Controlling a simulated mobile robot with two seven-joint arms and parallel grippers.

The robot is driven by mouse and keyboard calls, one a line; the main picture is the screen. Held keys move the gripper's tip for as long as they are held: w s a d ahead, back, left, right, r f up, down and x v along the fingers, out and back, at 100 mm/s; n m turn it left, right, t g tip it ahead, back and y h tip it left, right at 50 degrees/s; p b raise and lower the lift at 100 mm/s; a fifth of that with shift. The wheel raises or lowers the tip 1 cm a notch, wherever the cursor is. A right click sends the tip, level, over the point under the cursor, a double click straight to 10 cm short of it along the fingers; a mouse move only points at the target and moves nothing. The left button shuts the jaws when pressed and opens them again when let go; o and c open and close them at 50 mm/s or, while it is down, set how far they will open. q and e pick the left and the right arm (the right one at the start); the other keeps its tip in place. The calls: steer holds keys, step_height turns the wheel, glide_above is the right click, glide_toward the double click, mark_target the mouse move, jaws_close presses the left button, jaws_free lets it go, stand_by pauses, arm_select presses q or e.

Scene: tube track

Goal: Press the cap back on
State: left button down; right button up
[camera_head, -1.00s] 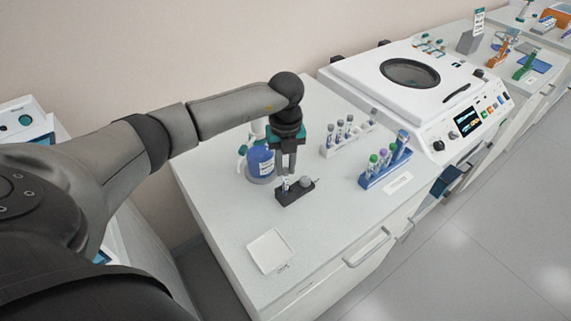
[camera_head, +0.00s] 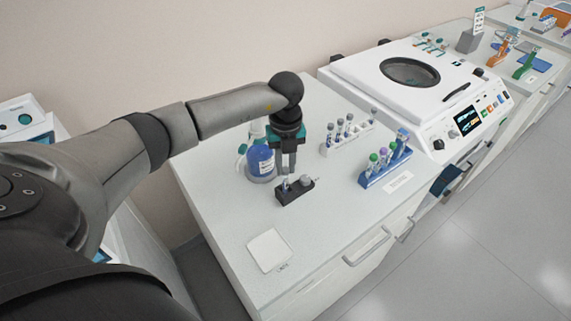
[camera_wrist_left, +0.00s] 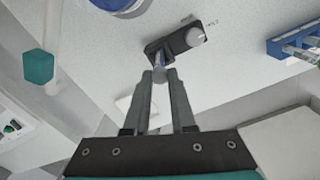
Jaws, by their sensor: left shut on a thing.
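My left gripper (camera_head: 289,171) points down just above the small black holder (camera_head: 291,197), close to the tube (camera_head: 285,185) standing at its left end. In the left wrist view the fingers (camera_wrist_left: 160,76) are nearly together, with a small grey piece (camera_wrist_left: 160,88) between them that looks like the cap. The tube top (camera_wrist_left: 158,68) shows just beyond the fingertips; I cannot tell whether cap and tube touch. The black holder (camera_wrist_left: 165,45) also carries a round grey knob (camera_wrist_left: 195,36). My right gripper is not in view.
A blue rack (camera_head: 372,180) and a white rack (camera_head: 335,149) of tubes stand to the right, before a white centrifuge (camera_head: 345,80). A white square tray (camera_head: 268,250) lies in front, with clear bench around it.

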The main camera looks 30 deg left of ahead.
arm_select(q)
steer(key=shift+f, duration=0.25)
steer(key=c, duration=0.7)
jaws_free()
steer(key=shift+r, duration=0.15)
step_height(320, 180, up, 15)
steer(key=shift+r+b, duration=0.1)
steer(key=shift+b, duration=0.45)
